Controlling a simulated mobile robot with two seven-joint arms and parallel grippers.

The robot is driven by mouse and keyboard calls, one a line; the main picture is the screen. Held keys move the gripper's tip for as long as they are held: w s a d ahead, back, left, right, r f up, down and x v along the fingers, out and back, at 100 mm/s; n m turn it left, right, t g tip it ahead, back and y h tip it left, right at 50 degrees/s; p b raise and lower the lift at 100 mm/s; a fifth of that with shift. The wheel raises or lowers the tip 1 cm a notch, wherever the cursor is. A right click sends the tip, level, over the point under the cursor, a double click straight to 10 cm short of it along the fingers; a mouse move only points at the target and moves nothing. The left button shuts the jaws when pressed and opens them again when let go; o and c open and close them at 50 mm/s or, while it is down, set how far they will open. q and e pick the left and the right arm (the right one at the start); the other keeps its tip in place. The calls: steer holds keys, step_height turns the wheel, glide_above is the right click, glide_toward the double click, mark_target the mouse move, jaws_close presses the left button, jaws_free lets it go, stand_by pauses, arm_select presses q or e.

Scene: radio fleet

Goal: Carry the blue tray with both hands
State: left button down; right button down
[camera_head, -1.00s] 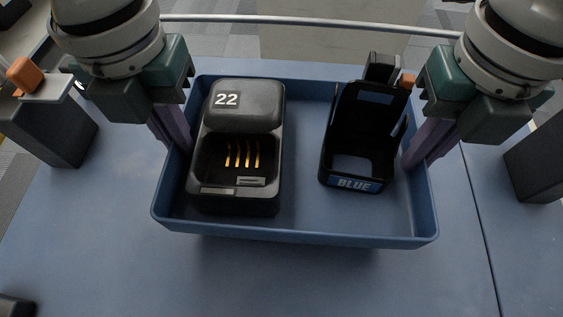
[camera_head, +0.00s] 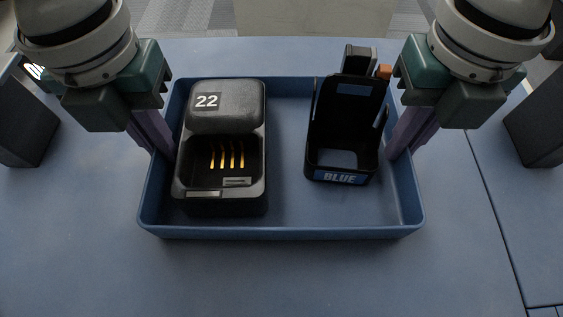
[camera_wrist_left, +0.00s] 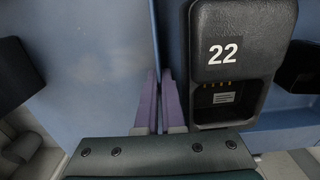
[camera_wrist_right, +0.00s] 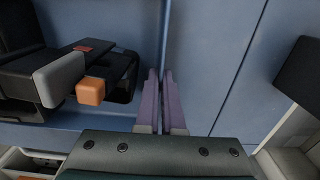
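The blue tray (camera_head: 283,231) is in the middle of the head view, level across the picture. My left gripper (camera_head: 160,149) is shut on its left wall, and my right gripper (camera_head: 392,154) is shut on its right wall. The purple fingers close on the rim in the left wrist view (camera_wrist_left: 161,78) and the right wrist view (camera_wrist_right: 160,78). In the tray, a black charger (camera_head: 228,117) marked 22 stands at the left. A black holder (camera_head: 343,177) labelled BLUE stands at the right. I cannot tell the gap under the tray.
A blue table top (camera_head: 290,280) lies below, with a seam (camera_head: 492,215) at the right. A dark block (camera_head: 22,125) stands at the far left and another (camera_head: 538,115) at the far right. The table in front of the tray is clear.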

arm_select(q)
steer(key=c, duration=1.4)
jaws_free()
steer(key=shift+f, duration=0.1)
steer(key=shift+c, duration=0.2)
arm_select(e)
steer(key=c, duration=1.4)
jaws_free()
steer(key=shift+f, duration=0.1)
steer(key=shift+c, duration=0.2)
arm_select(q)
steer(key=o, duration=0.4)
arm_select(e)
steer(key=o, duration=0.4)
arm_select(q)
step_height(320, 180, up, 12)
arm_select(e)
step_height(320, 180, up, 12)
